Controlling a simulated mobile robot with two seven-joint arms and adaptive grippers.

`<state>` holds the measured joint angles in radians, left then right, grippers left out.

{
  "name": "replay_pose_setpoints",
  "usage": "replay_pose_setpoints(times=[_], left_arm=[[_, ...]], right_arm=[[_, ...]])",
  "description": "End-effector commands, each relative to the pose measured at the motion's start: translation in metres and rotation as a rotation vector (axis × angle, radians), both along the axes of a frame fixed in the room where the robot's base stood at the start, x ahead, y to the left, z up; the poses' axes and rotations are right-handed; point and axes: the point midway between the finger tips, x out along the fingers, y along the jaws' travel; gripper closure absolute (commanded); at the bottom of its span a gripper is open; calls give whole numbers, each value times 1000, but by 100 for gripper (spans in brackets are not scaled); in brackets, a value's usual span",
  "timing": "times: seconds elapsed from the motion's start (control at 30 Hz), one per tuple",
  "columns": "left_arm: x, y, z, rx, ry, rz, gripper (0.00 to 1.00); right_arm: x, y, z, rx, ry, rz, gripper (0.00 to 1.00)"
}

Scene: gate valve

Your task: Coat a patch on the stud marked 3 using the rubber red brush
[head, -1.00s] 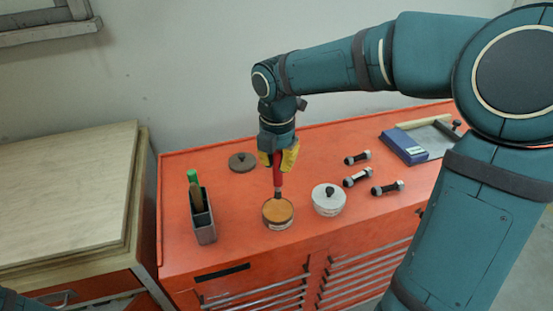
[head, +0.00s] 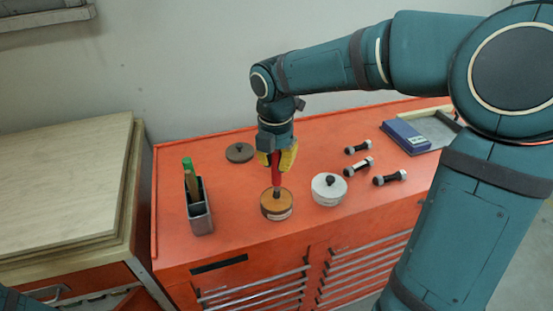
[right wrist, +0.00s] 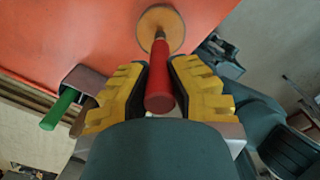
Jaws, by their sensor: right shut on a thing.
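My right gripper (head: 277,158), with yellow finger pads, is shut on the red-handled brush (head: 276,172). The brush points down, its dark tip at the orange-brown face of an open round tin (head: 277,205). In the right wrist view the red handle (right wrist: 159,88) sits between the pads and its far end overlaps the tin (right wrist: 161,22). I cannot tell how deep the tip is. Three dark studs with pale nuts lie to the right: a back one (head: 358,147), a middle one (head: 357,167) and a front one (head: 390,178). Their marks are unreadable. My left gripper is not in view.
A grey-brown lid (head: 240,153) lies behind. A grey holder (head: 201,219) with a green-handled tool stands left. A blue block (head: 404,134) and a tray lie at the back right. The red cabinet top between is clear.

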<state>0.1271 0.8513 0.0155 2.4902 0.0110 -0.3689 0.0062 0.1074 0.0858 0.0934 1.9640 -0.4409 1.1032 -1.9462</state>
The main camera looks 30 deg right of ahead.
Motion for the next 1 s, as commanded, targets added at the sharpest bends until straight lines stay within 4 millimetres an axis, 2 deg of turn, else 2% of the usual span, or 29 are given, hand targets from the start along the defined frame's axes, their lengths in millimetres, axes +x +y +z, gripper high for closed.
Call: replay_pose_setpoints(times=[1.0], left_arm=[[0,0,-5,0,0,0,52]], right_arm=[[0,0,-9,0,0,0,100]])
